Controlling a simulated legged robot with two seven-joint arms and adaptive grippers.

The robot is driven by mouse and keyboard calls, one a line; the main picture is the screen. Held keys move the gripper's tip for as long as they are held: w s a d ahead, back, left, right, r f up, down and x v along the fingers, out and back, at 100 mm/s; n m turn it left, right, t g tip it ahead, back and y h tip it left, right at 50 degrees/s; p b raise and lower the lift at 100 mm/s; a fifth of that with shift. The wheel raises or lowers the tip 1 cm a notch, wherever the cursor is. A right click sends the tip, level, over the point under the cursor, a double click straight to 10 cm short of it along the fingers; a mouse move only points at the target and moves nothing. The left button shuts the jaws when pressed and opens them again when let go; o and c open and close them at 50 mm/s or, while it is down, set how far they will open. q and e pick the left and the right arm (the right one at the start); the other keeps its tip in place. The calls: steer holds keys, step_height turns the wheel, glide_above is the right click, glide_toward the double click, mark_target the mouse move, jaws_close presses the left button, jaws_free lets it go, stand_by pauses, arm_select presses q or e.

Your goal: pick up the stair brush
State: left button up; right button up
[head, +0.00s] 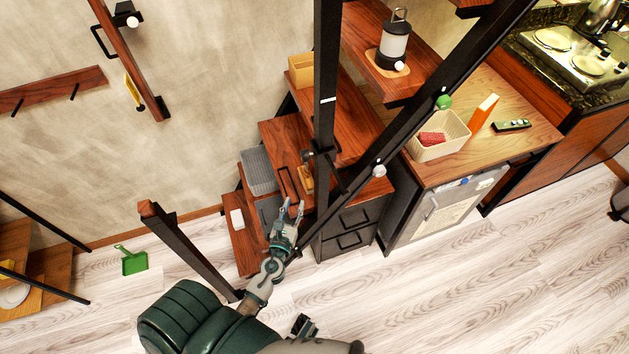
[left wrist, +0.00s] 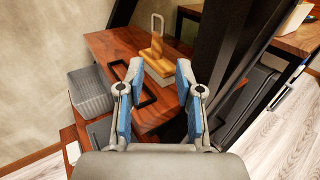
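The stair brush (left wrist: 157,50) has a yellowish wooden handle and block, a pale lower part and a metal loop on top. It stands on a reddish-brown stair step (left wrist: 112,44) in the left wrist view. In the head view the brush (head: 306,180) is small and partly hidden behind the black stair frame. My left gripper (head: 294,205) is open and empty, in front of and short of the brush. In the left wrist view its fingers (left wrist: 160,72) spread either side of the brush's line, not touching it. I do not see my right gripper.
Black stair posts and a slanted rail (head: 400,125) stand close right of my left gripper. A grey basket (head: 258,172) sits left of the brush. A counter (head: 460,165) with a cream bin (head: 437,147) is right. A green dustpan (head: 134,263) lies on open floor.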

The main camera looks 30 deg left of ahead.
arm_select(q)
glide_toward(308, 169)
steer(key=w, duration=0.3)
steer(key=x, duration=0.2)
steer(key=a+x, duration=0.1)
steer(key=x, duration=0.2)
steer(key=shift+w+a+f+p, duration=0.1)
steer(key=shift+a+f+p, duration=0.05)
steer(key=shift+p, duration=0.2)
steer(key=shift+w+a+f, duration=0.1)
steer(key=shift+w+a, duration=0.2)
steer(key=shift+w, duration=0.15)
steer(key=shift+s+d, duration=0.1)
steer(key=shift+d, duration=0.1)
steer(key=shift+c, duration=0.2)
steer(key=shift+d+r, duration=0.2)
steer(key=shift+d, duration=0.05)
jaws_close()
arm_select(e)
steer(key=f, duration=0.1)
steer(key=s+f, duration=0.1)
steer(key=shift+s+d+f, duration=0.15)
steer(key=shift+d+f, duration=0.25)
